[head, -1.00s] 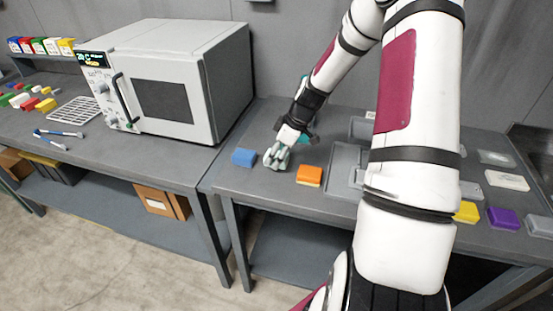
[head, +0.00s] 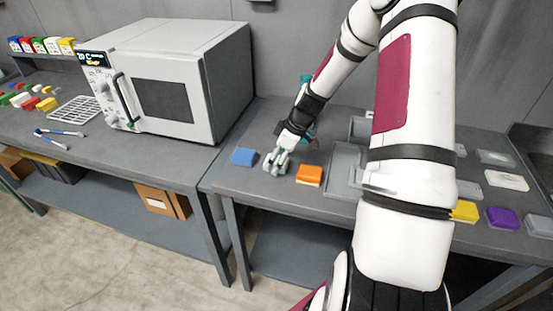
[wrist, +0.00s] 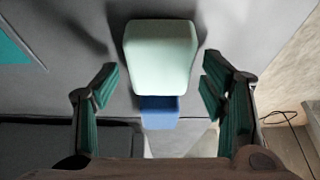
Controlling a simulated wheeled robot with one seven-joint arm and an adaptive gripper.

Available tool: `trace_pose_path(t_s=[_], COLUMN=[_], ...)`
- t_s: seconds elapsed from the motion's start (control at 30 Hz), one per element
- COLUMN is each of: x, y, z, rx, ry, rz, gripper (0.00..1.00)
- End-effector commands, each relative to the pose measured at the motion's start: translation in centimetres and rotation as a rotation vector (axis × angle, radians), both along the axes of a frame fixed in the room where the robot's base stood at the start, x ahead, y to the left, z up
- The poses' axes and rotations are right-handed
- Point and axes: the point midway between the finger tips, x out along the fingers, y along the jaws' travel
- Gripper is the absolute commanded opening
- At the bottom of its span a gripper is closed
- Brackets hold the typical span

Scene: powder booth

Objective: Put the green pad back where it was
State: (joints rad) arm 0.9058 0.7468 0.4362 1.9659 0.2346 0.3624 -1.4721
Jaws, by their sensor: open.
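The pale green pad (wrist: 160,55) lies between the fingers of my gripper (wrist: 160,88) in the wrist view. The fingers are open, with a visible gap on each side of the pad. In the head view my gripper (head: 276,162) is low over the right bench, between the blue pad and the orange pad. There the green pad is hard to separate from my fingers. The blue pad (head: 243,157) sits just left of my gripper; in the wrist view (wrist: 158,114) it is partly covered by the green pad.
An orange pad (head: 309,175) lies close right of my gripper. A grey tray (head: 343,165) stands beyond it, partly behind my arm. Yellow (head: 464,212) and purple (head: 502,218) pads lie at the right. A white oven (head: 165,80) stands left. The bench front by my gripper is clear.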

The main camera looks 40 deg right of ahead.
Motion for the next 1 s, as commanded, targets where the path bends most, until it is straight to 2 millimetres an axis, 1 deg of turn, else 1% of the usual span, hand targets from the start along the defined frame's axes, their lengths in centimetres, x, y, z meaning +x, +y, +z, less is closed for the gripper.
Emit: trace_pose_path(t_s=[0.17, 0.3, 0.5, 0.6, 0.73, 0.77, 0.87, 0.97, 1.0], x=[-0.8, -1.7, -2.9, -3.2, -3.5, -3.5, -3.8, -4.4, -4.8], y=[-0.9, -1.6, -2.4, -2.6, -2.7, -2.6, -1.4, 1.0, 2.2], z=[2.6, 5.4, 8.7, 9.9, 10.8, 11.0, 12.3, 14.5, 15.7], rx=[-0.006, -0.005, -0.004, -0.003, -0.003, -0.005, -0.023, -0.061, -0.08], ry=[-0.003, -0.004, -0.001, -0.001, 0.0, 0.002, 0.021, 0.053, 0.066], rz=[-0.003, -0.003, -0.002, -0.001, -0.001, -0.001, -0.008, -0.032, -0.049], gripper=[0.66, 0.66, 0.66, 0.66, 0.66, 0.66, 0.66, 0.66, 0.66])
